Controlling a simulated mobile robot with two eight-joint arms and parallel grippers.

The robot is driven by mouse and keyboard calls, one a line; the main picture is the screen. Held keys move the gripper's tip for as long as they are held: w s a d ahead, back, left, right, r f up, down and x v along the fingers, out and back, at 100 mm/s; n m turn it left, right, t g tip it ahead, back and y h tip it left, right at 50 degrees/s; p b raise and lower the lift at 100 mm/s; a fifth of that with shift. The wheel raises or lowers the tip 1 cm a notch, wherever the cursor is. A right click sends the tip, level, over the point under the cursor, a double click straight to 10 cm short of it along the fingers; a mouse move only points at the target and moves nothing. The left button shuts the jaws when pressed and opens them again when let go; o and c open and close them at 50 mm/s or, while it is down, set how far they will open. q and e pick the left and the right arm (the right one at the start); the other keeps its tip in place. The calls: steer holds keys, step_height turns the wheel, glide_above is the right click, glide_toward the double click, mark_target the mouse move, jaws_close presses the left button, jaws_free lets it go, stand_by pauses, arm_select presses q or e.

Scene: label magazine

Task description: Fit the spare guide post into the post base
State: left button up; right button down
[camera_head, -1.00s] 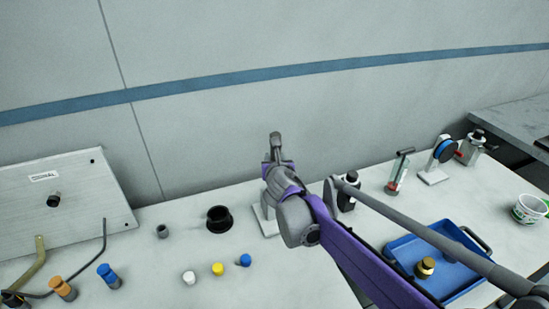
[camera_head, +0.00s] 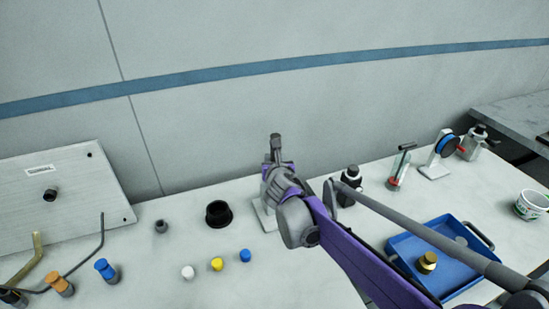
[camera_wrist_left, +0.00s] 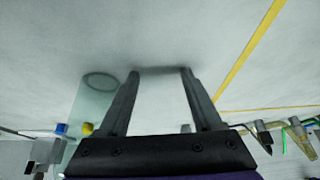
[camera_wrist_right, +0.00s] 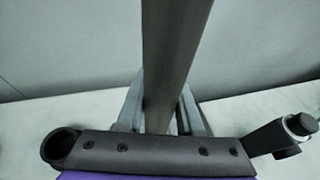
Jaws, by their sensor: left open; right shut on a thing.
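My right gripper (camera_head: 276,166) is shut on a dark grey cylindrical post (camera_wrist_right: 177,50), which I take to be the spare guide post. The post runs between the fingers and up out of the top of the right wrist view; its upper end (camera_head: 276,141) shows in the head view. Directly behind my right wrist is a white plate (camera_head: 263,217), mostly hidden; I cannot tell if it is the post base, nor if the post touches it. My left gripper (camera_wrist_left: 161,73) is open and empty in the left wrist view and outside the head view.
A black flanged cup (camera_head: 218,214) and a small grey cylinder (camera_head: 160,227) stand left of the white plate. White, yellow and blue caps (camera_head: 217,264) stand in front. A dark bottle (camera_head: 350,190) and a blue tray (camera_head: 470,289) with a brass piece are on the right.

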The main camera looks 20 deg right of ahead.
arm_select(q)
steer(key=shift+f, duration=0.15)
arm_select(e)
steer(key=shift+f, duration=0.25)
steer(key=shift+c, duration=2.3)
jaws_free()
arm_select(q)
steer(key=shift+s, duration=0.1)
